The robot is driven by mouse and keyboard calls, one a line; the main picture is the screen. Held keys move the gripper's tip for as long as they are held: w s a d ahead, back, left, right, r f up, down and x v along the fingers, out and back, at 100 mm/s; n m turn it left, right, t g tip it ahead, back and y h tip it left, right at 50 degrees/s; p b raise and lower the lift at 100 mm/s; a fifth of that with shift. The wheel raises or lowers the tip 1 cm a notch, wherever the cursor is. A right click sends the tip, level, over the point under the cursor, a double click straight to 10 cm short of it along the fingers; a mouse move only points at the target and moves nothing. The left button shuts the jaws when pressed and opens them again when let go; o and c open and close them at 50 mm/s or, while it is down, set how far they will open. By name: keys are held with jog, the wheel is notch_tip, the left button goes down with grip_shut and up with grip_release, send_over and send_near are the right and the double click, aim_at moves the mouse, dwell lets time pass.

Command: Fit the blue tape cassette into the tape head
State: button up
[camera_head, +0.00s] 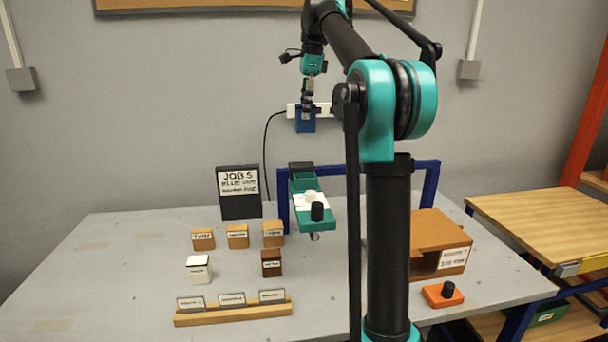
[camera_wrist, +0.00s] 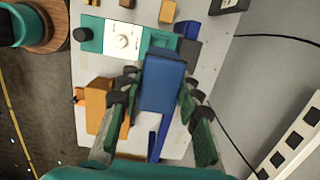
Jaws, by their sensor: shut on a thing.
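The blue tape cassette (camera_head: 306,125) is a blue block, held in the air above the back of the table. My gripper (camera_head: 308,103) is shut on it from above. In the wrist view the cassette (camera_wrist: 162,80) sits between the two fingers of my gripper (camera_wrist: 158,92) and hides part of what lies below. The tape head appears to be the teal unit (camera_head: 315,222) with a white panel, a black knob and a dark rear end, carried at a blue frame. The cassette is above its rear end and apart from it. The unit also shows in the wrist view (camera_wrist: 95,46).
The blue frame (camera_head: 431,190) spans the table behind the unit. Small labelled blocks (camera_head: 238,236) and a wooden rack (camera_head: 232,314) stand at left, before a black job sign (camera_head: 239,208). A brown open box (camera_head: 440,228) and an orange button box (camera_head: 443,295) stand at right.

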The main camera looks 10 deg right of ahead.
aim_at(310, 129)
notch_tip(310, 129, down, 19)
jog(key=shift+s+r, duration=0.1)
jog(key=shift+r, duration=0.1)
dwell(0.3)
jog(key=o, duration=1.2)
jog(key=shift+f, duration=0.1)
jog(key=r, duration=0.4)
jog(key=d+r, duration=0.1)
jog(key=r, duration=0.7)
jog(key=shift+d+r, duration=0.1)
jog(key=shift+d, duration=0.1)
